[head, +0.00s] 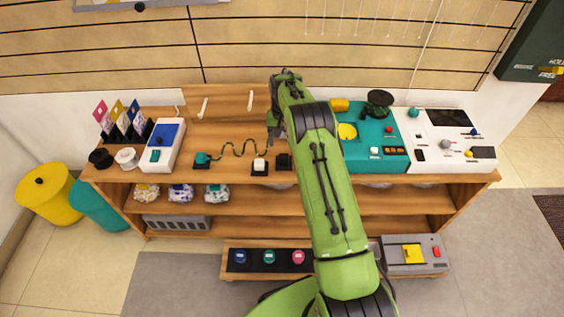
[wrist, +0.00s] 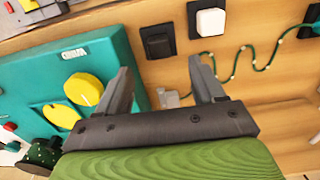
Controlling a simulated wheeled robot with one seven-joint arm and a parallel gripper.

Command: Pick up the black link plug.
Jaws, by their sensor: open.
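The black link plug (head: 283,161) is a small dark block on a dark square base on the wooden counter. In the wrist view it (wrist: 158,42) sits just beyond my fingertips, beside a white plug (wrist: 210,22) on a similar base. My gripper (head: 272,140) hangs over the counter behind the plugs, pointing down. In the wrist view its two grey fingers (wrist: 159,63) are apart with nothing held. A small grey cord end (wrist: 168,98) shows between the fingers, below them, on the counter. I cannot tell the fingers' height above it.
A green cord (head: 235,150) snakes left to a teal plug (head: 202,158). A teal console (head: 370,140) with yellow parts stands close on the right, beside a white panel (head: 450,140). A blue and white device (head: 163,145) stands left. Bare wood shows behind the cord.

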